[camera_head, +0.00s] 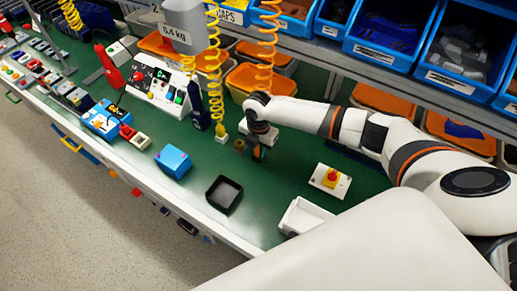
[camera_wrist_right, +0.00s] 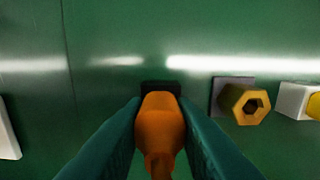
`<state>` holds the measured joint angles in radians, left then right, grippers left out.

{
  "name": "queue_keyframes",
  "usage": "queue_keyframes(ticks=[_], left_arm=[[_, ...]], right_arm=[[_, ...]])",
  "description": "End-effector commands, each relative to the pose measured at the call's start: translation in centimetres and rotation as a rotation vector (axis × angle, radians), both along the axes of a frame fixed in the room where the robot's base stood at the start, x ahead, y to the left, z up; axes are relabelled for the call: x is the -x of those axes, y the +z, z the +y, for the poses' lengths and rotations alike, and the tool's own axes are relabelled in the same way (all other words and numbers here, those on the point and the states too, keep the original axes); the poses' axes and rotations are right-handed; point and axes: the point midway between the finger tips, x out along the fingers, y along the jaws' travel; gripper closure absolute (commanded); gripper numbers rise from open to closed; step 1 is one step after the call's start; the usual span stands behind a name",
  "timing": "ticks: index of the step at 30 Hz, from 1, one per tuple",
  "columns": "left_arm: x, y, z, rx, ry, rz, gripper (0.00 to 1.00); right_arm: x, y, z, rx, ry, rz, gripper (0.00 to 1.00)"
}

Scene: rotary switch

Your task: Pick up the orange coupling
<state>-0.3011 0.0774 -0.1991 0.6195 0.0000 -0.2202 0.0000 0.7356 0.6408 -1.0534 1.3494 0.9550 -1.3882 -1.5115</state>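The orange coupling (camera_wrist_right: 160,128) is between the two teal fingers of my right gripper (camera_wrist_right: 161,105) in the right wrist view. The fingers lie against both its sides with no gap that I can see, so the gripper looks shut on it. A dark square piece (camera_wrist_right: 160,88) shows just beyond the coupling. Whether the coupling touches the bench is not clear. In the head view my right gripper (camera_head: 260,153) is low over the green bench, and the coupling shows only as a small orange patch there. My left gripper is not in view.
A yellow hexagonal piece (camera_wrist_right: 246,104) on a dark base stands close to the right in the wrist view. Coiled yellow cables (camera_head: 214,90) hang near the arm.

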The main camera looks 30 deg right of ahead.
Motion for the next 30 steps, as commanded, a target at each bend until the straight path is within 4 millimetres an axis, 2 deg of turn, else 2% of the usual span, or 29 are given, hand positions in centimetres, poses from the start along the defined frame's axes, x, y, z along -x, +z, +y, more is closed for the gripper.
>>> queue_keyframes(ticks=[7,10,22,25,30], left_arm=[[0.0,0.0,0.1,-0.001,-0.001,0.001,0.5],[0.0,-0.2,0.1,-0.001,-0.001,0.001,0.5],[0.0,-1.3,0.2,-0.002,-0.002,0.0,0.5],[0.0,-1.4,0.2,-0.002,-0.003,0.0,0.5],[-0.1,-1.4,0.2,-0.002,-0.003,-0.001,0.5]], right_arm=[[-0.1,0.1,0.0,0.0,0.0,-0.001,1.0],[-0.1,0.8,0.0,-0.001,-0.001,-0.004,1.0],[-0.2,8.2,-0.1,-0.001,-0.001,-0.005,1.0],[-0.1,9.3,0.0,0.0,-0.001,-0.004,1.0],[0.0,10.1,0.0,-0.001,0.0,-0.001,1.0]])
